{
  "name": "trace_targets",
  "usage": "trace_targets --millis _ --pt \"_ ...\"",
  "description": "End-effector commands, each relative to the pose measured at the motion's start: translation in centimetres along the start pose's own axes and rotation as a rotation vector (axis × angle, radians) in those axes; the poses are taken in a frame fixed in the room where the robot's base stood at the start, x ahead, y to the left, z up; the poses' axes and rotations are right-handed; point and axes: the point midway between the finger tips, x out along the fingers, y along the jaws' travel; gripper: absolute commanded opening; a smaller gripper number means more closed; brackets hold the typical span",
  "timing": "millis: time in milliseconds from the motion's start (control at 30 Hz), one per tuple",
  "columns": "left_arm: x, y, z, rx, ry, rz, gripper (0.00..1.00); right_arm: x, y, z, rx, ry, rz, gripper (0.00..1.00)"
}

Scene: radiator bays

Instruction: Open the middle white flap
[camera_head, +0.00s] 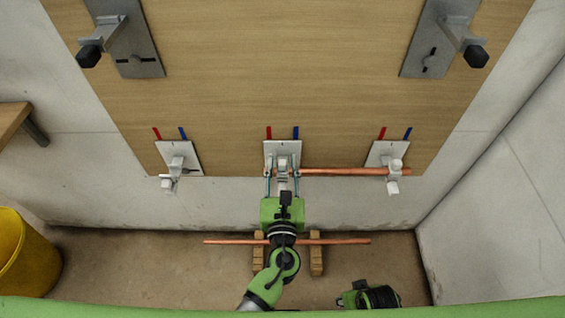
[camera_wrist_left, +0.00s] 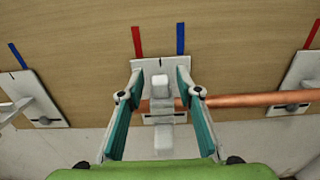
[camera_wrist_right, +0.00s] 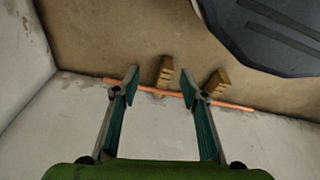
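The middle white bracket has a backplate (camera_head: 283,148) fixed to the wooden panel, with a white flap (camera_wrist_left: 163,140) jutting out from it. A copper pipe (camera_head: 345,171) runs from this bracket to the right one. My left gripper (camera_wrist_left: 160,82) is open, its teal-padded fingers on either side of the flap, apart from it as far as I can see. In the head view the left gripper (camera_head: 282,172) partly hides the bracket. I cannot tell how far the flap is swung. My right gripper (camera_wrist_right: 160,74) is open and empty, facing the floor and lower wall.
Similar white brackets sit left (camera_head: 178,160) and right (camera_head: 388,160). Grey metal brackets (camera_head: 135,45) hang higher up. A loose copper pipe (camera_head: 222,241) lies across wooden blocks (camera_head: 317,262) on the floor. A yellow bucket (camera_head: 28,262) stands at left, a concrete wall (camera_head: 500,190) at right.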

Motion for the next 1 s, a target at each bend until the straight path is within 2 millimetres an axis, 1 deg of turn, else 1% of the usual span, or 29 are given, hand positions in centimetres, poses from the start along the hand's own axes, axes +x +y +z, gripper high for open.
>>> trace_targets --millis 100,367,400,467,500,833,1000 --pt "0.5 0.0 0.0 -0.001 0.0 -0.001 0.32 -0.2 0.0 -0.2 0.0 0.004 0.0 0.4" --pt "0.6 0.0 0.0 -0.001 0.0 -0.001 0.32 -0.2 0.0 -0.2 0.0 0.002 0.0 0.4" --pt "0.6 0.0 0.0 -0.001 0.0 -0.001 0.22 -0.2 0.0 -0.2 0.001 0.001 0.0 0.4" --pt "0.6 0.0 0.0 -0.001 0.0 -0.001 0.06 -0.2 0.0 -0.2 0.001 0.001 0.0 0.4" --pt "0.6 0.0 0.0 -0.001 0.0 -0.001 0.0 -0.2 0.0 -0.1 0.001 0.0 0.0 0.4" --pt "0.6 0.0 -0.1 -0.001 -0.005 0.0 0.0 0.0 0.0 0.2 0.001 -0.009 0.0 0.4" --pt "0.5 0.0 -0.3 -0.001 -0.021 0.0 0.0 -2.3 0.2 -1.4 0.003 0.015 0.003 0.4"
